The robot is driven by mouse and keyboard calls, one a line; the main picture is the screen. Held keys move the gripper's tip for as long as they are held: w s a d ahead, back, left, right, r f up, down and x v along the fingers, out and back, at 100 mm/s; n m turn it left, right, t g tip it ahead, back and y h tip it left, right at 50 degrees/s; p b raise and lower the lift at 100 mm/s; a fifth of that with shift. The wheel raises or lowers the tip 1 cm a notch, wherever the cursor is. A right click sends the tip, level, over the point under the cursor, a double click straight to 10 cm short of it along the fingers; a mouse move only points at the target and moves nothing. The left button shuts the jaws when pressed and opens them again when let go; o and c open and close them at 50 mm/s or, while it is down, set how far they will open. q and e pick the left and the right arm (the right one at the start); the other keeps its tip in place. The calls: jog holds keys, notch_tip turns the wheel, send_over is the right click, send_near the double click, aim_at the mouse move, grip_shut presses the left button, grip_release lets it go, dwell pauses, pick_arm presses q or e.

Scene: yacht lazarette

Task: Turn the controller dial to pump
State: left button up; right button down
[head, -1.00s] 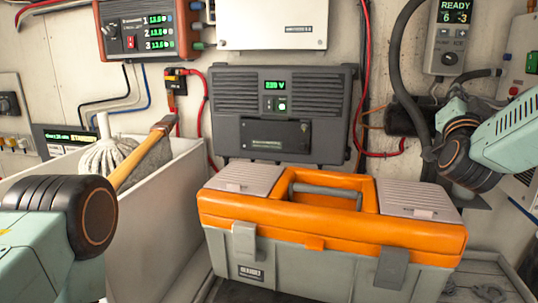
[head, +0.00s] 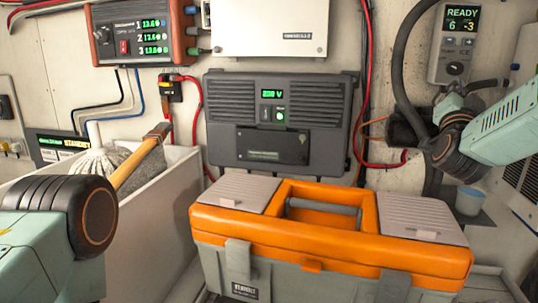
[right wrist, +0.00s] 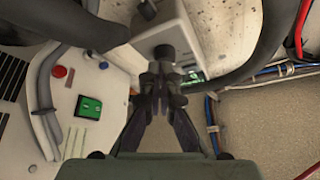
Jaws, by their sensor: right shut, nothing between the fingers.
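The controller (head: 455,45) is a grey box on the wall at the upper right of the head view. Its screen reads READY with numbers below. My left gripper is out of view; only my left arm shows.
An orange-lidded toolbox (head: 330,240) fills the front middle. A white bin (head: 165,225) with a mop (head: 95,160) stands left. A grey inverter (head: 280,120) is on the wall. A hose (head: 397,65) runs left of the controller. A pale blue cup (head: 469,201) is below my right arm.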

aim_at(451, 75)
jog(key=w, duration=0.1)
jog(key=w+d, duration=0.1)
jog(key=w, duration=0.1)
jog(key=shift+w+d+f, duration=0.1)
jog(key=shift+d+f, duration=0.15)
jog(key=shift+d, duration=0.05)
jog(key=shift+a+r, duration=0.25)
jog(key=shift+a, duration=0.25)
jog(key=shift+w+d+f, duration=0.1)
jog(key=shift+d+f, duration=0.15)
jog(key=shift+d, duration=0.45)
jog(key=shift+a+r, duration=0.45)
jog(key=shift+a, duration=0.15)
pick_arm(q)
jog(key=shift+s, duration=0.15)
pick_arm(e)
jog(key=shift+s+d, duration=0.2)
jog(key=shift+d, duration=0.05)
pick_arm(q)
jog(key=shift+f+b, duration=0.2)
jog(key=shift+b, duration=0.15)
pick_arm(e)
jog(key=shift+a+r, duration=0.1)
jog(key=shift+a, duration=0.1)
pick_arm(q)
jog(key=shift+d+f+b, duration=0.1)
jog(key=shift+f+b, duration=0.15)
jog(key=shift+b, duration=0.05)
